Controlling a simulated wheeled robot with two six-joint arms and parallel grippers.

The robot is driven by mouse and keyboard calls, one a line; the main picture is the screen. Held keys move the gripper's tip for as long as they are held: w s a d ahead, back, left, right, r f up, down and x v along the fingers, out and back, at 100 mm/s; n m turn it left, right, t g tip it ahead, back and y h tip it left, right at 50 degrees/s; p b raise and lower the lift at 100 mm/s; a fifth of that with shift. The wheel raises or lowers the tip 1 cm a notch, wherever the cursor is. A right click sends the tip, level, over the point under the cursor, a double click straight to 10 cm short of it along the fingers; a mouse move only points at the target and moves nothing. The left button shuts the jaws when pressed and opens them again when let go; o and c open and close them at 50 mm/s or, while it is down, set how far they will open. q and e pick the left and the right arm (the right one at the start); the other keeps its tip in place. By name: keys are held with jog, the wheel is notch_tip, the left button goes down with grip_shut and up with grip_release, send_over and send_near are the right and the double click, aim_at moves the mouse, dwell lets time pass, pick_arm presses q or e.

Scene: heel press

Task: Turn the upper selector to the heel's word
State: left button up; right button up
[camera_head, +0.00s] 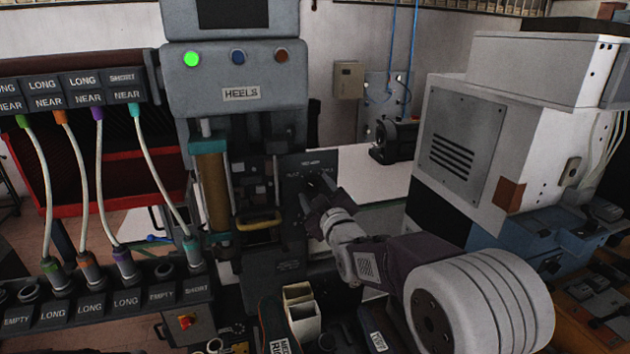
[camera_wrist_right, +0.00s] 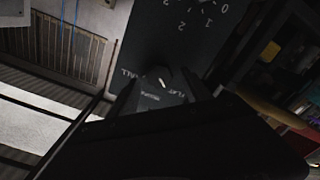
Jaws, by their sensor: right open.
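The upper selector (camera_head: 312,181) is a round dark knob on the dark panel of the press, partly hidden by my right gripper (camera_head: 318,198). In the right wrist view the selector (camera_wrist_right: 158,77) shows a small light mark. Words around it seem to read TALL, MEDIUM and FLAT. The open fingers of my right gripper (camera_wrist_right: 158,88) stand on either side of the knob; I cannot tell if they touch it. A shoe-like dark piece with a label (camera_head: 277,340), partly readable as MED and RIG, is at the bottom of the head view. My left gripper is not in view.
The press (camera_head: 232,70) bears a HEELS plate and a lit green lamp (camera_head: 191,59). Cables hang at left between labelled sockets. A pale open box (camera_head: 301,312) stands below the panel. A large white machine (camera_head: 530,110) is at right. Number marks (camera_wrist_right: 205,15) show on the panel.

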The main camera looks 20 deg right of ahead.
jog(key=shift+w, duration=0.65)
jog(key=shift+s, duration=0.1)
jog(key=shift+c, duration=0.7)
grip_shut()
